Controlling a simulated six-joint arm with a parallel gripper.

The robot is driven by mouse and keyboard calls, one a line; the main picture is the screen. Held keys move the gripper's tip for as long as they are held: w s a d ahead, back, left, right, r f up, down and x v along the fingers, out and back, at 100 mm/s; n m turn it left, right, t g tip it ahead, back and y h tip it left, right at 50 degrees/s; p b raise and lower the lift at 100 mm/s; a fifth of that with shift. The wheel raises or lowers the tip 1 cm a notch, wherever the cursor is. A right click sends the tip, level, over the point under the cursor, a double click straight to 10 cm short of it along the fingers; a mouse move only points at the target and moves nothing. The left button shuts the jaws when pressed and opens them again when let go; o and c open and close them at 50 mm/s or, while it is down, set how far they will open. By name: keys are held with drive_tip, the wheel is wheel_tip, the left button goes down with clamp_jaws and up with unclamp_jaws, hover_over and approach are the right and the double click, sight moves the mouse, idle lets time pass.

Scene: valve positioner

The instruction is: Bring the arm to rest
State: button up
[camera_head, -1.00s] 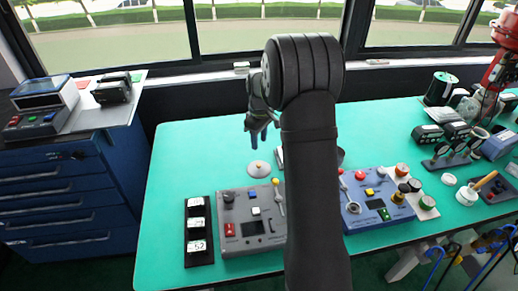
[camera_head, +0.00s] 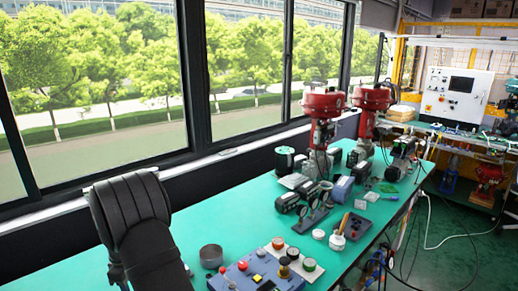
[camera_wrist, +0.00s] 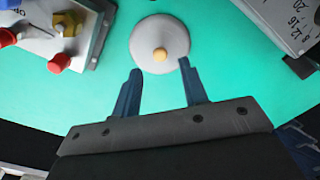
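My gripper (camera_wrist: 160,83) is in the wrist view with its two blue fingers apart and nothing between them. A round pale disc (camera_wrist: 146,34) with a small tan knob lies on the green table just beyond the fingertips. I cannot tell the height of the fingers above the table. In the head view part of my dark arm stands at the lower left, and my gripper is out of that view.
Red-topped valve units (camera_head: 323,105) stand farther back on the green table (camera_head: 255,208). In the wrist view a box with knobs (camera_wrist: 55,30) is at upper left.

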wheel_tip(320, 180, down, 4)
drive_tip(key=shift+f, duration=0.15)
drive_tip(key=shift+r, duration=1.95)
drive_tip(key=shift+f, duration=0.1)
